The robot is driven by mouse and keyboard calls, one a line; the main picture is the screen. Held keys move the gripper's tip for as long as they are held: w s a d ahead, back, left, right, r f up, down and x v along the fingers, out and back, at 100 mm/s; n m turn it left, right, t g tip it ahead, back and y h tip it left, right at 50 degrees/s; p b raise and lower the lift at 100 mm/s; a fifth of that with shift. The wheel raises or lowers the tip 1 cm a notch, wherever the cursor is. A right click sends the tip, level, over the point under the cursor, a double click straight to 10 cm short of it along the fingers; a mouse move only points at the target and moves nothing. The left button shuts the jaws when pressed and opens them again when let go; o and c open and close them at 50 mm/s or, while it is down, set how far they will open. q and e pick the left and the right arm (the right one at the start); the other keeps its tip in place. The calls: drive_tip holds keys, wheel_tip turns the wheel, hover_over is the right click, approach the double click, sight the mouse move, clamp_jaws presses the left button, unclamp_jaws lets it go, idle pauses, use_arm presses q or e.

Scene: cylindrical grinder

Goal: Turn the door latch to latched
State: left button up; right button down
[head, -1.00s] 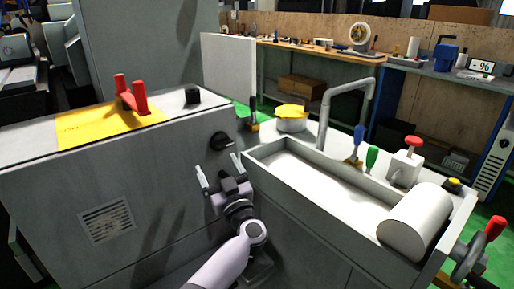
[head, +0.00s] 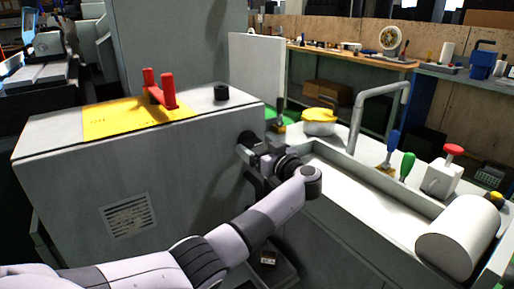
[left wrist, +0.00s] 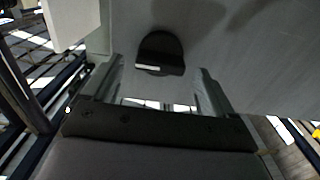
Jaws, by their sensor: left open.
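The door latch is a round black knob (left wrist: 160,46) with a white mark on the grey machine panel, and it shows in the left wrist view. In the head view the knob (head: 246,138) sits near the right end of the panel, partly hidden by my gripper. My left gripper (head: 247,152) is open and points at the knob. In the left wrist view the two fingers (left wrist: 161,76) stand on either side below the knob, with nothing between them. I cannot tell whether they touch it. The right gripper is not in view.
The grey cabinet (head: 70,185) carries a yellow plate (head: 125,117) with red handles (head: 160,90). To the right is a white trough (head: 335,175) with a bent pipe (head: 375,97) and a white cylinder (head: 458,237). A yellow-topped pot (head: 319,117) stands behind.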

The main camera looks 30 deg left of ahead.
use_arm(q)
drive_tip(key=shift+w+a, duration=0.2)
drive_tip(key=shift+a, duration=0.25)
drive_tip(key=c, duration=1.1)
drive_tip(key=shift+o, duration=0.2)
